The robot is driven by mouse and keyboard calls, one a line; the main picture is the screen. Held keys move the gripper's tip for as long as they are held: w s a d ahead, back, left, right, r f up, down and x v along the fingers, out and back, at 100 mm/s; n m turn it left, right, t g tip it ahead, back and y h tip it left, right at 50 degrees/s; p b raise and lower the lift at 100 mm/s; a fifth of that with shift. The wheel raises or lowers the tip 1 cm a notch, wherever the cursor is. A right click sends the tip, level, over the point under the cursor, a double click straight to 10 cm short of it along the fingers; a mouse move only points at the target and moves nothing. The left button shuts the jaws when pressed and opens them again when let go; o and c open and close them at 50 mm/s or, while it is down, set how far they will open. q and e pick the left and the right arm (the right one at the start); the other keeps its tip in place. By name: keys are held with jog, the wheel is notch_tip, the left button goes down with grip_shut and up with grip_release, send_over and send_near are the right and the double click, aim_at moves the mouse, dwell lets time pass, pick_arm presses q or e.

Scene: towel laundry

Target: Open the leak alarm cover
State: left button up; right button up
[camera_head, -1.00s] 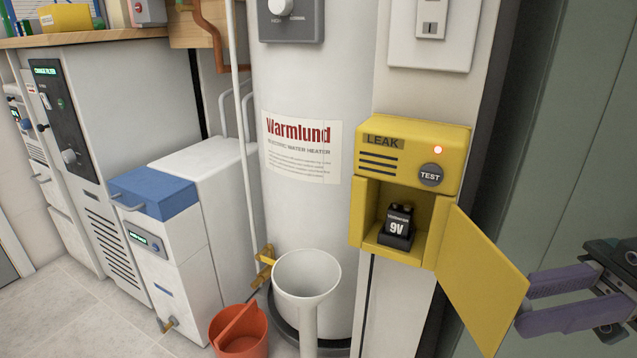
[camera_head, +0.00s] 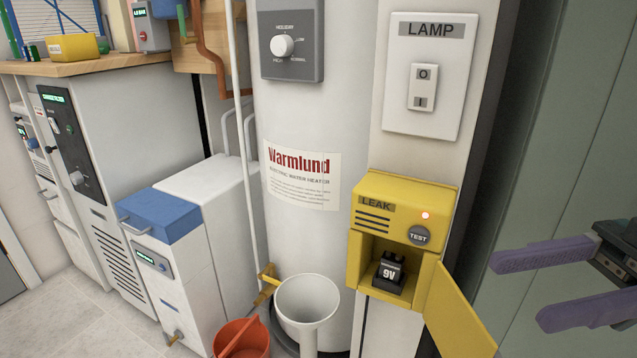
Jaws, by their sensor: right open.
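The yellow leak alarm (camera_head: 402,198) is fixed on the white post at the right, with a lit red light and a grey TEST button (camera_head: 419,236). Its yellow cover (camera_head: 457,312) is swung wide open to the right on its side hinge. A black 9V battery (camera_head: 389,272) stands inside the exposed compartment. My right gripper (camera_head: 520,290) is at the right edge, its two purple fingers apart and empty. It is to the right of the cover and does not appear to touch it. My left gripper is not in view.
A LAMP switch (camera_head: 424,88) is above the alarm. The white water heater (camera_head: 310,120) stands left of it, with a white funnel (camera_head: 307,300) and a red bucket (camera_head: 241,340) low down. A dark green panel (camera_head: 560,130) fills the right side.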

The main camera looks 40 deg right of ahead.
notch_tip(320, 180, up, 11)
jog(key=p, duration=0.7)
